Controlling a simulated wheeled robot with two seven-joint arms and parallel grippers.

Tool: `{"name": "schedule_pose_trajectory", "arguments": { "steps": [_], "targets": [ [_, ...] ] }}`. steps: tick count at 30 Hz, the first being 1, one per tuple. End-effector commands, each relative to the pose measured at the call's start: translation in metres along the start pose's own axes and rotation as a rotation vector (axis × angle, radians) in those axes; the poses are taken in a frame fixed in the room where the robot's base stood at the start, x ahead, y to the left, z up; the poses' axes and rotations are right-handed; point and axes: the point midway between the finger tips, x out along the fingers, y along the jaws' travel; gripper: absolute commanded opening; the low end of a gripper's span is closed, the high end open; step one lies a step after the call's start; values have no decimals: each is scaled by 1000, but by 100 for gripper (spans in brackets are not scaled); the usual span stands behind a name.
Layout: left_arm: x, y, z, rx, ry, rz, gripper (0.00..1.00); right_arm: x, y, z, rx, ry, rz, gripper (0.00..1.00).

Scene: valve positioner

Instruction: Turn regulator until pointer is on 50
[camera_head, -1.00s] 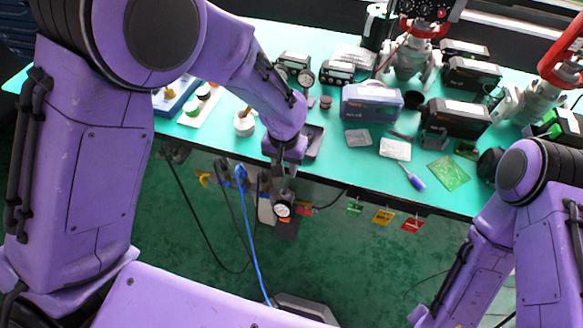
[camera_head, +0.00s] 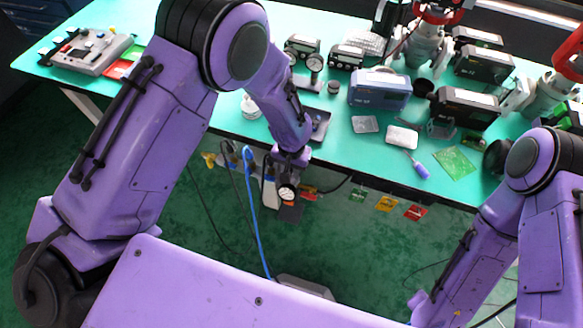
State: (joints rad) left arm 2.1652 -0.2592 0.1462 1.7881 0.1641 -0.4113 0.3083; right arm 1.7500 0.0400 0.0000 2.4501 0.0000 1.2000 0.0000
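A small round gauge with a white face and dark rim (camera_head: 286,192) hangs at the table's front edge, in front of a dark panel; it appears to belong to the regulator. Its pointer and numbers are too small to read. My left gripper (camera_head: 287,179) points down right above the gauge, overlapping its top in the picture. The regulator's knob cannot be made out behind my gripper. I cannot tell whether the fingers are open, shut or touching. My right arm (camera_head: 475,255) is at the lower right, with its gripper out of view.
The green table (camera_head: 335,155) holds a blue-grey box (camera_head: 380,90), a dark tray (camera_head: 320,124), valves and several black devices. A blue hose (camera_head: 253,210) and cables hang beside the gauge. Coloured tags (camera_head: 386,204) hang along the front edge.

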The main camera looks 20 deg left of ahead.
Motion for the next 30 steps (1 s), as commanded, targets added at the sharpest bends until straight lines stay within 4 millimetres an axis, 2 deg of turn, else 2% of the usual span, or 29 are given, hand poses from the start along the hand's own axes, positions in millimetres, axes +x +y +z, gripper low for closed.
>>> {"name": "schedule_pose_trajectory", "arguments": {
  "steps": [1,2,14,30],
  "targets": [
    [0,0,0,0,0,0,7,0,0,0,0,0,0,43],
    [0,0,0,0,0,0,0,0,0,0,0,0,0,43],
    [-1,0,0,49,0,2,0,-3,0,-1,0,0,0,43],
    [-2,0,-2,392,3,2,0,-16,1,-6,0,0,0,43]
  ]
}}
